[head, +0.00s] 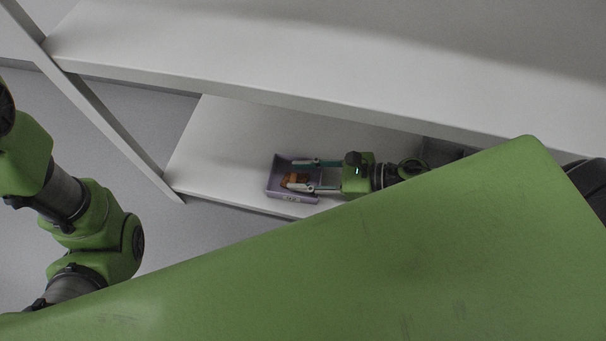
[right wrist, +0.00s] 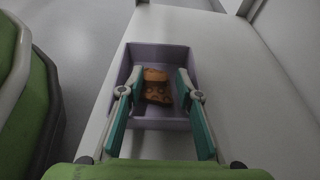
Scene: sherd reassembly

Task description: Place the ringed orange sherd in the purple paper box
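The orange sherd (head: 290,180) lies inside the purple paper box (head: 311,198) on the lower shelf. In the right wrist view the sherd (right wrist: 156,86) shows against the floor of the box (right wrist: 160,124). Its ring marking is too small to make out clearly. My right gripper (head: 297,175) reaches into the box from the right in the head view. In the right wrist view its two fingers (right wrist: 160,84) stand open on either side of the sherd, with a visible gap to each side. My left gripper is out of view; only links of my left arm show.
A slanted shelf post (head: 110,130) stands to the left. My green body covers the lower part of the head view.

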